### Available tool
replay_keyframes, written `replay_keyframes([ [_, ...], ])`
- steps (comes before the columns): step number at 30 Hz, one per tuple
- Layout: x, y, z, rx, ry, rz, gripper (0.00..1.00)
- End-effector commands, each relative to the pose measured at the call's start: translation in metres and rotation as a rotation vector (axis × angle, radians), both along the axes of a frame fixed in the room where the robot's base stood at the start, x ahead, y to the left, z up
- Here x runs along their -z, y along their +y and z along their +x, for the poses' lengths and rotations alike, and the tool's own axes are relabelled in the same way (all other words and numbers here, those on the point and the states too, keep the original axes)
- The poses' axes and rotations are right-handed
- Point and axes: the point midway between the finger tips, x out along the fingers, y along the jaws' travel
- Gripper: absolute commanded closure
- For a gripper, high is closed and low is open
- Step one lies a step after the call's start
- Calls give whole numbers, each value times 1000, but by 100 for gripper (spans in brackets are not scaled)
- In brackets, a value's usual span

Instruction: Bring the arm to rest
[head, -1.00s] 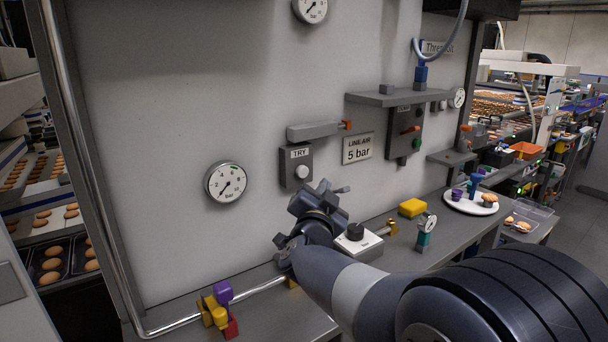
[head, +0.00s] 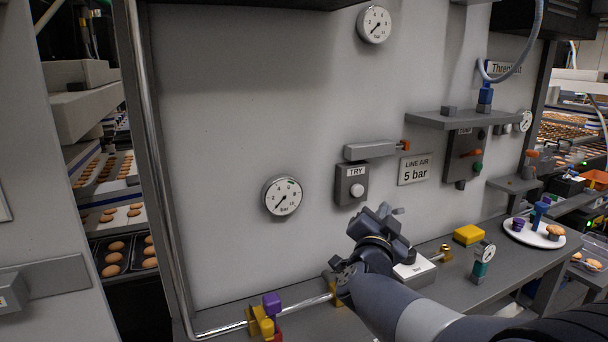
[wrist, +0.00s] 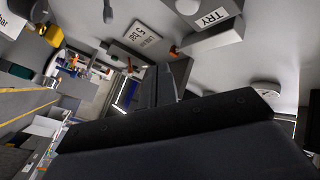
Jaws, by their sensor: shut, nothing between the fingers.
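My gripper (head: 384,222) is in the middle of the head view, at the end of my dark arm, in front of the grey wall panel and above the bench. Its jaws are shut with nothing held. It is just below the TRY box (head: 351,185) with its pale round button, apart from it as far as I can tell. In the wrist view my dark gripper body (wrist: 180,135) fills the lower part, and the TRY box (wrist: 212,22) shows upside down at the top.
The bench (head: 310,325) holds a yellow-purple-red block cluster (head: 264,318), a white box (head: 417,270), a yellow block (head: 468,235), a small gauge on a teal stand (head: 482,262) and a white plate (head: 520,236) with small items. A pipe (head: 160,180) runs down the panel's left side.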

Motion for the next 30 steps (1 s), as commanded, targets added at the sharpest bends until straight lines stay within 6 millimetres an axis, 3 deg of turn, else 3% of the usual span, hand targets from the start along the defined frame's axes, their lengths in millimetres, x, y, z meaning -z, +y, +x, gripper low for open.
replay_keyframes([
  [7, 1, -8, -18, 1, -1, 0, 100],
  [19, 0, -9, -21, 0, 0, 0, 100],
  [25, -1, -6, -13, -1, 1, 0, 100],
  [30, -1, 3, 6, -1, 2, 0, 100],
])
